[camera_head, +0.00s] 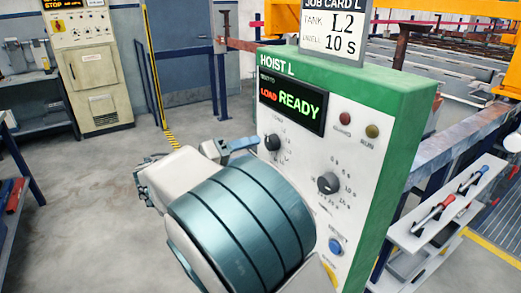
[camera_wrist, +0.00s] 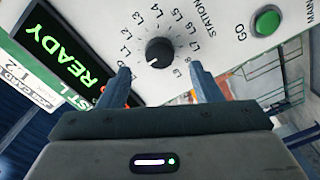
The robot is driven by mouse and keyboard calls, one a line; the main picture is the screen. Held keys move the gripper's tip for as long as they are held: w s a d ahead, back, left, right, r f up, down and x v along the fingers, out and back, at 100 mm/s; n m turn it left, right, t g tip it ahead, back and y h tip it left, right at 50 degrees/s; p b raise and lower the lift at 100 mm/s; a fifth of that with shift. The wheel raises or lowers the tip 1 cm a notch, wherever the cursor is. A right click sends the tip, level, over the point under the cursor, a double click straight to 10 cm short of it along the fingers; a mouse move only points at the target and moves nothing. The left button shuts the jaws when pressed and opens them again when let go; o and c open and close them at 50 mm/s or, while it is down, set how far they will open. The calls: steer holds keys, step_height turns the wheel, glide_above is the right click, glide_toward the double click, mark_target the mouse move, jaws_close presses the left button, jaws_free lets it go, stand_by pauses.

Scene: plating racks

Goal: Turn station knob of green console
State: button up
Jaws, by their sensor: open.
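The green console (camera_head: 387,120) has a white front panel with HOIST L and a lit LOAD READY display (camera_head: 291,104). Its station knob (camera_head: 272,142) is black and round, below the display. In the wrist view the station knob (camera_wrist: 159,52) sits inside an arc of labels from L1 to L8, with a small white mark at its lower left. My gripper (camera_head: 236,148) is just left of the knob in the head view. In the wrist view my gripper (camera_wrist: 160,69) is open and empty, its blue fingers apart, with the knob just beyond the gap; no contact shows.
A job card (camera_head: 333,30) on top reads tank L2, 10 s. A second knob (camera_head: 327,183), a blue button (camera_head: 336,246) and two lamps share the panel. A green GO button (camera_wrist: 267,20) lies right of the station dial. A tool shelf (camera_head: 440,212) stands right; floor left is clear.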

steer(key=b+v, duration=0.1)
steer(key=v, duration=0.8)
steer(key=shift+d, duration=0.1)
